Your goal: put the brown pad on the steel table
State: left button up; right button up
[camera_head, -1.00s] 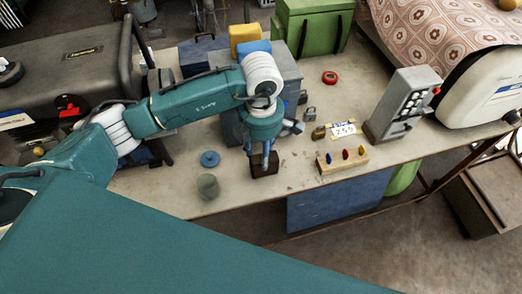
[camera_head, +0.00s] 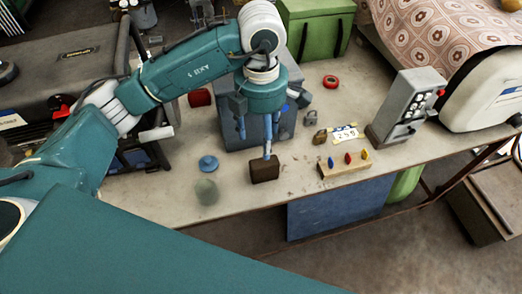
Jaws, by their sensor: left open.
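The brown pad (camera_head: 264,171) is a small dark brown block on the light table top (camera_head: 225,196), close to its front edge. My left gripper (camera_head: 254,148) is open, its two fingers pointing down and spread apart, just above and behind the pad. The right finger's tip overlaps the pad's top edge in the picture; I cannot tell whether it touches. The pad appears to rest on the table. My right gripper is not in view.
A blue disc (camera_head: 208,163) and a greenish cylinder (camera_head: 206,191) stand left of the pad. A wooden block with coloured pegs (camera_head: 345,168) and a grey keypad box (camera_head: 402,107) stand to the right. A grey box is behind the gripper.

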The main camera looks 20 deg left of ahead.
pick_arm(q)
jog(key=shift+r, duration=1.6)
jog(key=shift+f, duration=0.1)
